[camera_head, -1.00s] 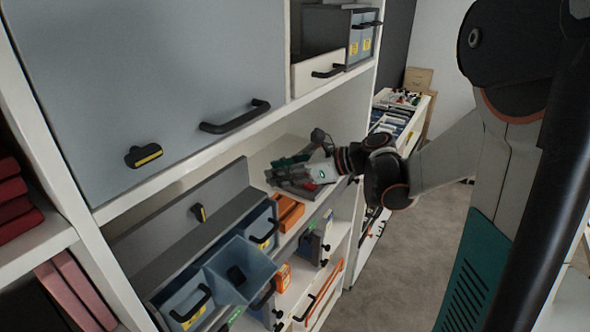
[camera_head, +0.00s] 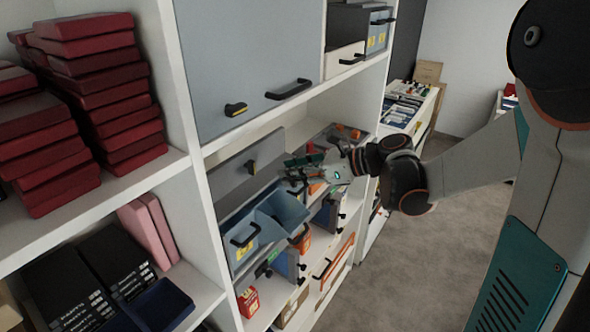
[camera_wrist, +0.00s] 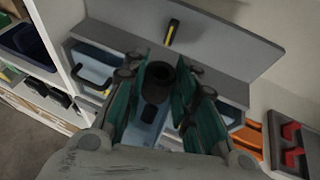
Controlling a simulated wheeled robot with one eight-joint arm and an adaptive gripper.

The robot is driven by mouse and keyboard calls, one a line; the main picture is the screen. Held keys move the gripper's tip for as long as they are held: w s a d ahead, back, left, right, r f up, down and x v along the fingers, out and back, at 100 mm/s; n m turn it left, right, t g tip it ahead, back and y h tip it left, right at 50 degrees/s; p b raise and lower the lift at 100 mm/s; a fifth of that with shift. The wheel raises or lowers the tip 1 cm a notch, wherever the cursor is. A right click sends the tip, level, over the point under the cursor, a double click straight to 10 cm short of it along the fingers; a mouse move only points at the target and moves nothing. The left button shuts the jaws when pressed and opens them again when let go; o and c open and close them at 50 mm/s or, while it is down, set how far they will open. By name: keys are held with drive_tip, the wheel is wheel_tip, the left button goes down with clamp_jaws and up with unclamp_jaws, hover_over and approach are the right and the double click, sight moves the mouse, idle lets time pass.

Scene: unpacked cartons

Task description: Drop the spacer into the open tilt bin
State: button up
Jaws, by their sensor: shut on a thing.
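The spacer (camera_wrist: 160,76) is a dark, round, hollow-ended piece between the teal fingers in the wrist view. My gripper (camera_wrist: 158,88) is shut on it. In the head view my gripper (camera_head: 297,169) hangs just above and behind the open tilt bin (camera_head: 284,207), a blue-grey bin tipped outward from the shelf. The spacer cannot be made out there. In the wrist view a blue part of a bin shows below the spacer, mostly hidden by the fingers. The spacer appears above it; I cannot tell the height.
A grey upright panel (camera_head: 236,178) with a dark yellow-marked knob stands behind. The large cabinet door (camera_head: 250,60) hangs above. Orange bins (camera_wrist: 247,137) lie to the right in the wrist view.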

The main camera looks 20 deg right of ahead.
drive_tip(key=shift+f+b, duration=1.05)
drive_tip(key=shift+f, duration=0.85)
drive_tip(key=o, duration=0.9)
drive_tip(key=shift+c, duration=0.2)
drive_tip(key=shift+r, duration=0.1)
drive_tip(key=v, duration=1.2)
